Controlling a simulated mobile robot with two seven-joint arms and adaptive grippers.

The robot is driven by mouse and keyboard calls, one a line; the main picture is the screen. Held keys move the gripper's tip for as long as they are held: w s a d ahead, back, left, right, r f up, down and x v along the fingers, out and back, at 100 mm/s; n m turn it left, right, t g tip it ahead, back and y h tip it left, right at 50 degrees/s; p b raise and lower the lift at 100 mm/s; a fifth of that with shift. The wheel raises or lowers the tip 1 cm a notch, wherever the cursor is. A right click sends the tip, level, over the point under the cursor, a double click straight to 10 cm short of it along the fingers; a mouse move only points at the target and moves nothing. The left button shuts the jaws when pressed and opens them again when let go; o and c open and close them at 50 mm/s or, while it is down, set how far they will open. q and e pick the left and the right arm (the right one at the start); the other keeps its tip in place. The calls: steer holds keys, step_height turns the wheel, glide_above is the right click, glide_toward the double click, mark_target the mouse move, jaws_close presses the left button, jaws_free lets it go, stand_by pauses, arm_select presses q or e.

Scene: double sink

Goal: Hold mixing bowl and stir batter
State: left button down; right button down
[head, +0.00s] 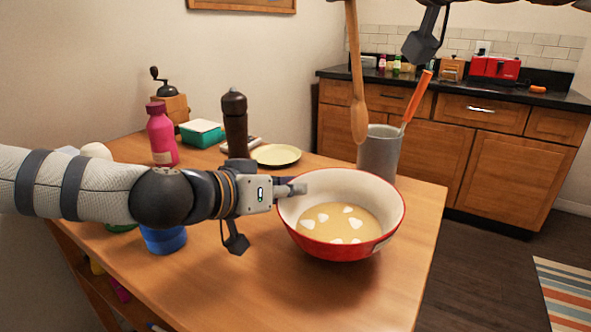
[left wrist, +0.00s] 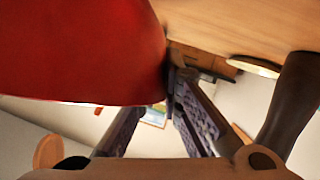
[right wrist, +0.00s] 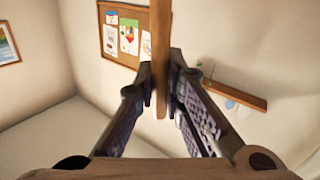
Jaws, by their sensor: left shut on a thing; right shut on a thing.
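The red mixing bowl (head: 330,250), white inside, stands upright on the wooden table. It holds tan batter (head: 330,217) with several white lumps. My left gripper (head: 292,188) is shut on the bowl's left rim. In the left wrist view the bowl (left wrist: 80,50) fills the upper left, with its rim between the fingers. A wooden spoon (head: 357,95) hangs upright above the bowl's far right side, its head clear of the batter. My right gripper (right wrist: 160,85) is shut on the spoon's handle (right wrist: 161,45); in the head view it is mostly cut off at the top.
A grey utensil crock (head: 378,152) with an orange-handled tool stands just behind the bowl. A pepper mill (head: 235,125), yellow plate (head: 276,155), pink bottle (head: 161,135) and blue cup (head: 163,239) are on the table. The table front is clear.

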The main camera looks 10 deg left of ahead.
step_height(320, 180, down, 16)
steer(key=a, duration=0.1)
steer(key=shift+s+f, duration=0.25)
steer(key=shift+s, duration=0.2)
stand_by(0.7)
steer(key=shift+a, duration=0.1)
stand_by(0.7)
